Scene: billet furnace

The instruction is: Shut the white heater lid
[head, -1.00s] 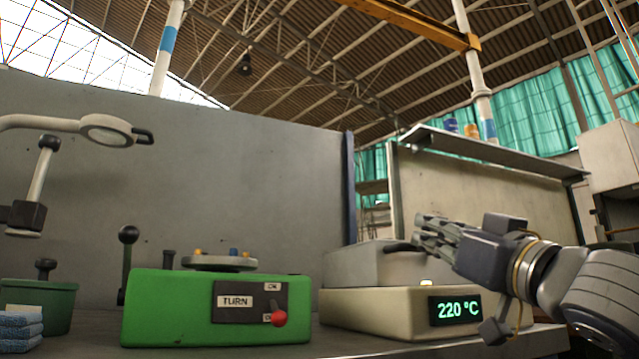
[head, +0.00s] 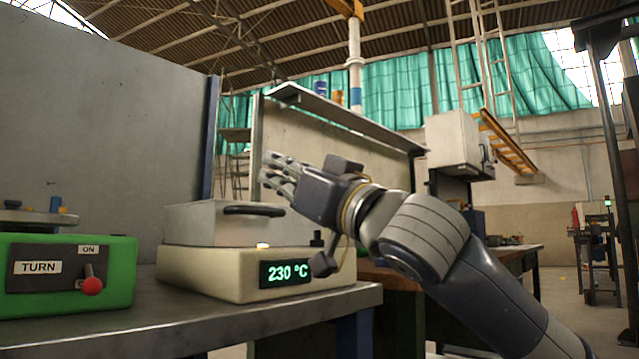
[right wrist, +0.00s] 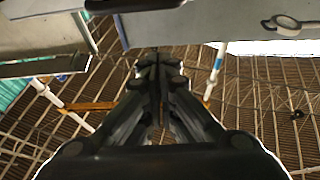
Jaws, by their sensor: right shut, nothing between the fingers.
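The heater (head: 215,274) is a cream box on the bench, with a green display reading 230 °C. Its pale grey-white lid (head: 205,224) lies level on top of the base and looks shut, with no clear gap showing. A black handle (head: 254,210) is on the lid's front face. My right gripper (head: 273,172) is shut and empty, above the handle and apart from it. In the right wrist view its closed fingers (right wrist: 160,62) point up the picture with nothing between them. My left gripper is in neither view.
A green box (head: 60,275) with a TURN label and a red-knobbed switch stands left of the heater on the grey bench (head: 200,318). A grey panel (head: 110,110) stands behind. A shelf (head: 340,118) is beyond the gripper.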

